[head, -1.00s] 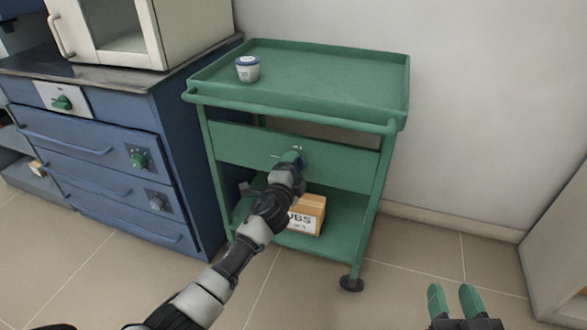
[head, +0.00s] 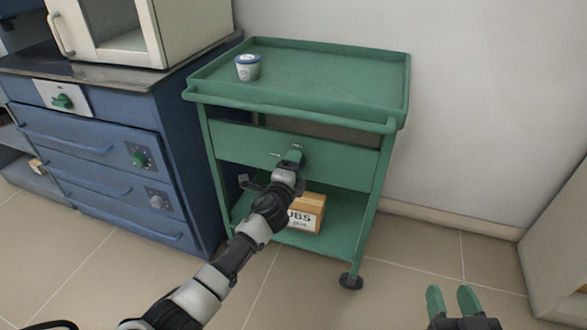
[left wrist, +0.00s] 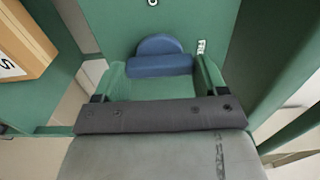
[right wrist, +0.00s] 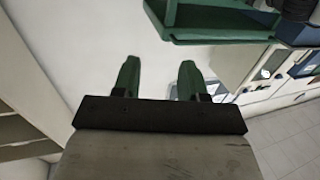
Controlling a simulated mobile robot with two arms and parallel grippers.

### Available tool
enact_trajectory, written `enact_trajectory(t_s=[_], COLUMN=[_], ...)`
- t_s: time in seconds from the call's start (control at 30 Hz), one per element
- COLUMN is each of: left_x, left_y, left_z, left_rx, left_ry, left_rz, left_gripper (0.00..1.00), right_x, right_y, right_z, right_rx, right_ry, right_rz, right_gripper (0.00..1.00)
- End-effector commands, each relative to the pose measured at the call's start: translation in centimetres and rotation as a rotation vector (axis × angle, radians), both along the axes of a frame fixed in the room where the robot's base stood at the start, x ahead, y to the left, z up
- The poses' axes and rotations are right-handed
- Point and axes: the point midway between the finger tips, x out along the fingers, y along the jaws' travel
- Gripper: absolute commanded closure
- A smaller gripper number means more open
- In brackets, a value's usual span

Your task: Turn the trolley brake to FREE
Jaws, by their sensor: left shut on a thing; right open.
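The green trolley (head: 340,155) stands in the middle of the head view. Its brake knob is blue and shows in the left wrist view (left wrist: 160,46) on the green front panel. A white label reading FREE (left wrist: 201,47) is to the right of the knob, turned sideways. My left gripper (head: 291,158) is at the panel, its green fingers on both sides of the knob; it is shut on it. The gripper mostly hides the knob in the head view. My right gripper (head: 450,293) is open and empty, low at the right; its fingers also show in the right wrist view (right wrist: 159,70).
A blue and white tub (head: 247,68) stands on the trolley's top tray. A cardboard box (head: 308,212) sits on the lower shelf. A blue cabinet (head: 180,120) with drawers and knobs stands close on the left. The floor in front and to the right is free.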

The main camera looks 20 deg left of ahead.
Motion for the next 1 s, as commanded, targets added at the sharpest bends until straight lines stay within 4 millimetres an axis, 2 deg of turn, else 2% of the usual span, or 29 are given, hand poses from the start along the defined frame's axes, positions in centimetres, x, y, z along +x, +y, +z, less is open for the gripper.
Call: enact_trajectory(t_s=[0.03,0.2,0.53,0.63,0.77,1.0], left_x=[-0.1,-0.1,-0.3,-1.0,-2.7,-7.1], left_y=[0.0,0.0,0.0,0.1,0.1,0.2], left_z=[-0.2,-0.2,0.0,0.0,0.1,0.0], left_rx=[0.005,0.003,0.001,0.001,0.001,0.001], left_ry=[0.004,0.002,0.001,0.002,0.002,0.004], left_rz=[-0.001,-0.001,0.0,0.0,-0.001,-0.001], left_gripper=[0.25,0.02,0.02,0.02,0.02,0.02], right_x=[0.0,0.0,-0.1,-0.3,-0.8,-2.6], right_y=[0.0,0.0,0.0,-0.3,-0.7,-1.7], right_z=[0.0,0.0,-0.1,-1.1,-2.4,-5.2], right_rx=[0.0,0.0,-0.003,-0.023,-0.051,-0.108], right_ry=[0.0,0.001,0.011,0.082,0.197,0.442], right_rz=[0.0,-0.001,-0.001,-0.005,-0.013,-0.029], right_gripper=[0.57,0.57,0.57,0.57,0.57,0.57])
